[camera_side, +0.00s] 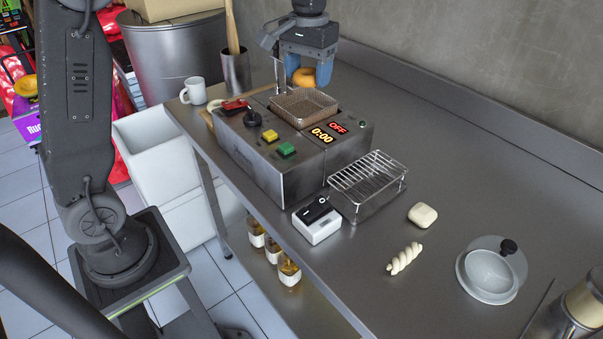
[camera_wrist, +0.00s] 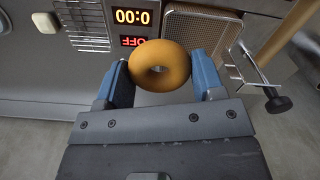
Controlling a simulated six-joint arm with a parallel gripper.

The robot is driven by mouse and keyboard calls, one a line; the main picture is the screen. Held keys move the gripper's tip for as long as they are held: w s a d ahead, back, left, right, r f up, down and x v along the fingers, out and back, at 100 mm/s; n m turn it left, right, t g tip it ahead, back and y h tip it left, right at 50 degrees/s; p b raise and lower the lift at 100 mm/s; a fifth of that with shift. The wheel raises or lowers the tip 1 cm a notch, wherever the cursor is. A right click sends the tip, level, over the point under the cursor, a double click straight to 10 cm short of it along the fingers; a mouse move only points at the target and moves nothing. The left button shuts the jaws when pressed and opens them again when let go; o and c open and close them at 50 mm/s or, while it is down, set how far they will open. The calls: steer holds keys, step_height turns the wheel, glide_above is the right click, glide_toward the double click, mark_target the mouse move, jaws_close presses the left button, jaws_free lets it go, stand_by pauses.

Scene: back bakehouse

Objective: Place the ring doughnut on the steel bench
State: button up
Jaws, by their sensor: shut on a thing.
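The golden-brown ring doughnut (camera_wrist: 160,66) is between the two blue fingers of my gripper (camera_wrist: 162,80) in the wrist view. The gripper is shut on it. In the side view my gripper (camera_side: 309,73) is at the top, beyond the fryer's basket, and the doughnut (camera_side: 304,77) shows partly behind a finger. It appears held above the bench. The steel bench (camera_side: 450,170) runs from the back wall to the lower right, with bare metal around its objects. The doughnut's underside is hidden in the side view.
The fryer (camera_side: 285,165) with its wire basket (camera_side: 304,107) stands close to my gripper.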

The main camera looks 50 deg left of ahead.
steer(key=m, duration=0.2)
steer(key=s+m, duration=0.1)
steer(key=shift+s+a+r, duration=0.1)
steer(key=shift+a+r, duration=0.2)
steer(key=shift+r, duration=0.05)
steer(key=n, duration=0.1)
steer(key=w+n, duration=0.1)
steer(key=shift+d+f+n, duration=0.3)
steer(key=shift+f, duration=0.1)
steer(key=w+d+f+n, duration=0.1)
steer(key=n, duration=0.3)
steer(key=w+d+f+n, duration=0.1)
steer(key=w+n, duration=0.1)
steer(key=n, duration=0.2)
steer(key=w+d+f+n, duration=0.1)
steer(key=n, duration=0.4)
steer(key=shift+w+f, duration=0.25)
steer(key=n, duration=0.2)
steer(key=w+f+n, duration=0.1)
steer(key=n, duration=0.1)
steer(key=shift+w+d, duration=0.1)
steer(key=shift+d, duration=0.3)
steer(key=shift+d+f, duration=0.1)
glide_above(382, 165)
step_height(382, 165, down, 7)
steer(key=shift+d, duration=0.1)
step_height(382, 165, down, 2)
steer(key=shift+f, duration=0.75)
steer(key=shift+f, duration=0.15)
